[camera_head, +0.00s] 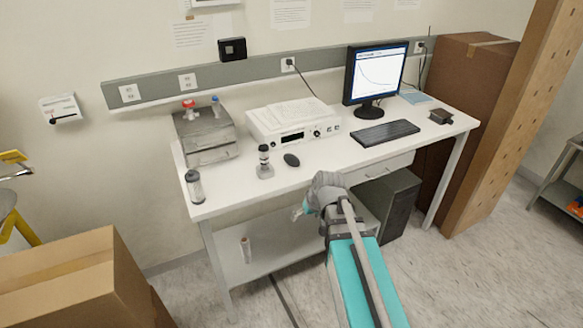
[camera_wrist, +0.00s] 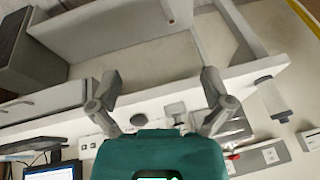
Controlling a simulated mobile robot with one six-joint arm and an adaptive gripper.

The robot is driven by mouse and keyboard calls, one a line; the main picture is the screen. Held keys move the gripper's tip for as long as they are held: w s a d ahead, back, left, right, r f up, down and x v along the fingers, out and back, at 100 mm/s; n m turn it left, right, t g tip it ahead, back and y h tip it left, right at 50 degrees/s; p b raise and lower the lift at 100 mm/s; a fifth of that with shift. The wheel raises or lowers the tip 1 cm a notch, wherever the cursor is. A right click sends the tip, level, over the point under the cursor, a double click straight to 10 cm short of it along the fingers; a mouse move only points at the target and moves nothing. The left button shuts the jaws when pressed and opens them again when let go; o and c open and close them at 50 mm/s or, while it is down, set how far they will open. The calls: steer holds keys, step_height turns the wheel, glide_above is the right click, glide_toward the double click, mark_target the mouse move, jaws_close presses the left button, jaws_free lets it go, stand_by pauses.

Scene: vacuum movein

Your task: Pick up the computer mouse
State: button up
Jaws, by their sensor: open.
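The black computer mouse (camera_head: 291,160) lies on the white tabletop (camera_head: 240,178), left of the keyboard and near the front half of the table. In the wrist view the mouse (camera_wrist: 139,120) is a small dark oval, partly between the fingers and close to my gripper's teal body. My gripper (camera_head: 312,200) is in front of the table's front edge, apart from the mouse. The wrist view shows the two grey fingers of my gripper (camera_wrist: 160,92) spread wide, open and empty.
A small stand with a dark top (camera_head: 264,162) is just left of the mouse. A white instrument (camera_head: 292,122) stands behind it, and the keyboard (camera_head: 386,133) and monitor (camera_head: 375,75) are to the right. A clear jar (camera_head: 194,186) is at the front left. Cardboard boxes flank the table.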

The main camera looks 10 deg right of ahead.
steer(key=w+d+f+n+t+y+b, duration=0.15)
steer(key=w+t+b, duration=0.35)
steer(key=w, duration=0.8)
steer(key=m+t+b, duration=0.1)
steer(key=t+b, duration=0.2)
steer(key=t, duration=0.1)
glide_toward(296, 164)
steer(key=v, duration=0.3)
steer(key=shift+d+y, duration=0.2)
steer(key=shift+y, duration=0.05)
steer(key=shift+b+x, duration=1.7)
steer(key=shift+x, duration=2.55)
steer(key=shift+r, duration=0.1)
steer(key=shift+w+a, duration=0.1)
steer(key=shift+b+x, duration=1.15)
steer(key=shift+x, duration=1.4)
